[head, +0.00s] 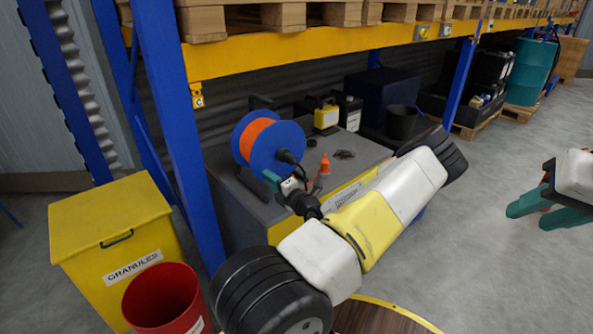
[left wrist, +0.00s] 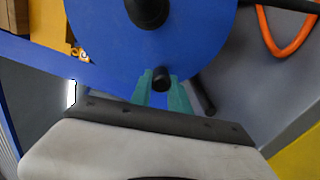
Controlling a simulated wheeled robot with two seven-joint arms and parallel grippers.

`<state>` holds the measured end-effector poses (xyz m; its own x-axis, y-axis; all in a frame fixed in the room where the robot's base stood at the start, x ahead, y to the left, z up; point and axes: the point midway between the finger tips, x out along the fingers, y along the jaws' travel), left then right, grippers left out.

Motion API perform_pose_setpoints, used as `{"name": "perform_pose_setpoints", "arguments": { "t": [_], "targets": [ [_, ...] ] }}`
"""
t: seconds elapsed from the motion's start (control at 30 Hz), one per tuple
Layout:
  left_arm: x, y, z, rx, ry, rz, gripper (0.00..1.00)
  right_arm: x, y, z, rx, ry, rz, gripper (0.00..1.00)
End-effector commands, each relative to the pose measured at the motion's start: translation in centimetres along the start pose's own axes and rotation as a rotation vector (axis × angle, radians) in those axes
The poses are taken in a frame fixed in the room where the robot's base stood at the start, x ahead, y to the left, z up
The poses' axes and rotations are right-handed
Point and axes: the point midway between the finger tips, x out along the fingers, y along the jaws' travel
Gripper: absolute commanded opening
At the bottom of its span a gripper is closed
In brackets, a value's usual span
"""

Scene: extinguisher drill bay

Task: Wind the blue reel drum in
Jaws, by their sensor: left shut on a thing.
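The blue reel drum (head: 284,148) stands on a grey-topped bench, with orange hose or cable wound between its flanges. In the left wrist view its blue flange (left wrist: 205,40) fills the upper middle, with a black hub (left wrist: 147,10) and a short black crank knob (left wrist: 161,76) near the lower rim. My left gripper (head: 273,180) is at the drum's front lower side. In the left wrist view its teal fingers (left wrist: 162,92) are shut on the knob from both sides. My right gripper (head: 528,212) is far right, its teal fingers apart, well away from the drum.
The bench (head: 368,150) also holds a small orange bottle (head: 325,165), a yellow lamp-like box (head: 326,117) and dark items. A yellow GRANULES bin (head: 115,225) and red bucket (head: 163,297) stand at left. A blue rack post (head: 172,120) rises beside the drum. Open floor lies right.

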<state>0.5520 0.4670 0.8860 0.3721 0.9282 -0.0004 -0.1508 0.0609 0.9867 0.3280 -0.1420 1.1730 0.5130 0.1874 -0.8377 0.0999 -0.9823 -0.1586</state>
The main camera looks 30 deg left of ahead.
Motion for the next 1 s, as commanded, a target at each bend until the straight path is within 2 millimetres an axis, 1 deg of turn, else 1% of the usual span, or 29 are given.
{"name": "perform_pose_setpoints", "arguments": {
  "t": [0.5, 0.53, 0.6, 0.63, 0.9, 1.0],
  "targets": [
    [0.03, 0.25, 0.17, 0.017, -0.004, 0.002, 0.00, 0.00, 0.00, 0.00, 0.000, 0.000, 0.000, 0.36],
    [0.03, 0.25, 0.17, 0.016, -0.004, 0.002, 0.28, 0.00, 0.00, 0.00, 0.000, 0.000, 0.000, 0.36],
    [0.03, 0.24, 0.14, 0.016, -0.003, 0.002, 0.41, 0.00, 0.00, 0.00, 0.000, 0.000, 0.000, 0.36],
    [0.02, 0.23, 0.13, 0.016, -0.003, 0.002, 0.44, 0.00, 0.00, 0.00, 0.000, 0.000, 0.000, 0.36],
    [-0.02, 0.18, 0.04, 0.017, -0.002, 0.001, 0.44, 0.00, 0.00, 0.00, 0.000, 0.000, 0.000, 0.36],
    [-0.53, 0.15, 0.07, 0.017, -0.002, 0.000, 0.44, 0.00, 0.00, 0.00, 0.000, 0.000, 0.000, 0.36]
  ]
}}
